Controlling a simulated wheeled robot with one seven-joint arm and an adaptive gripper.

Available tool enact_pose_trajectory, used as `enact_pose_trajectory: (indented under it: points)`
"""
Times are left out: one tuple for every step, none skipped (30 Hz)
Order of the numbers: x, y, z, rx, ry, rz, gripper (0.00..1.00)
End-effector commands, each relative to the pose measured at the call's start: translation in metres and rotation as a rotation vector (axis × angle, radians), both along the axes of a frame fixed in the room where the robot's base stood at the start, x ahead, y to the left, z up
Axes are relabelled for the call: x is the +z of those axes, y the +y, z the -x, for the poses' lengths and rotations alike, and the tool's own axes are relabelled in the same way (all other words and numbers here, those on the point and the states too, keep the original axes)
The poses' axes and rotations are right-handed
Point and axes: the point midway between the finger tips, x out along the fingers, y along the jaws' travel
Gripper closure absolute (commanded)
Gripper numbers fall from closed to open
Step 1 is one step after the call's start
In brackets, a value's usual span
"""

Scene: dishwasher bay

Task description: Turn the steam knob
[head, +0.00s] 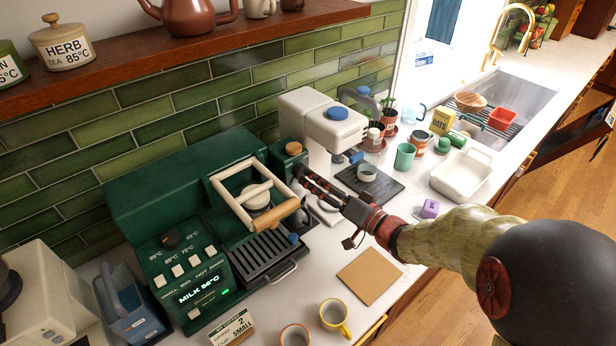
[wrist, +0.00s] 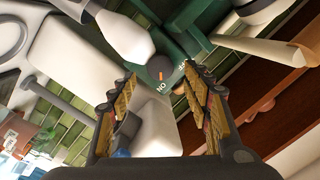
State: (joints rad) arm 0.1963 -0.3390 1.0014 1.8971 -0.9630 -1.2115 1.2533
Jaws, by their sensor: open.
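In the wrist view a dark round knob (wrist: 160,70) with an orange pointer line sits on a dark green machine part (wrist: 190,35). White lettering is printed beside it; I take this as the steam knob. My gripper (wrist: 159,76) is open, and the knob appears between its two fingertips with nothing held. I cannot tell from this view how far away it is. In the head view my gripper (head: 307,180) is at the right side of the green coffee machine (head: 130,205), and the knob there is not clearly visible.
A yellow mug (head: 335,316) stands in front.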

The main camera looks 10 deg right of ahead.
Motion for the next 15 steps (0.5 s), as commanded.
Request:
enact_pose_trajectory:
  points:
    - [-0.001,0.006,-0.006,0.003,-0.002,0.000,0.51]
    - [-0.001,0.010,-0.009,0.004,-0.001,0.000,0.51]
    - [-0.001,0.013,-0.014,0.002,-0.001,0.000,0.51]
    - [-0.001,0.014,-0.017,0.001,-0.001,0.000,0.51]
    - [-0.001,0.017,-0.020,0.001,-0.001,-0.001,0.51]
    - [-0.001,0.019,-0.022,0.001,0.000,0.000,0.51]
    - [-0.001,0.020,-0.025,0.001,-0.001,0.000,0.51]
    - [-0.001,0.022,-0.026,0.000,-0.001,0.001,0.51]
    - [0.000,0.023,-0.028,0.000,-0.001,0.001,0.51]
    - [0.000,0.024,-0.029,-0.001,0.000,0.001,0.51]
    - [0.000,0.024,-0.030,-0.001,0.001,0.000,0.51]
    - [0.000,0.025,-0.030,-0.001,0.000,0.000,0.51]
    - [0.000,0.025,-0.030,-0.001,0.000,0.000,0.51]
    - [0.000,0.025,-0.031,-0.001,0.000,0.000,0.51]
    - [0.000,0.025,-0.031,-0.001,0.000,0.000,0.51]
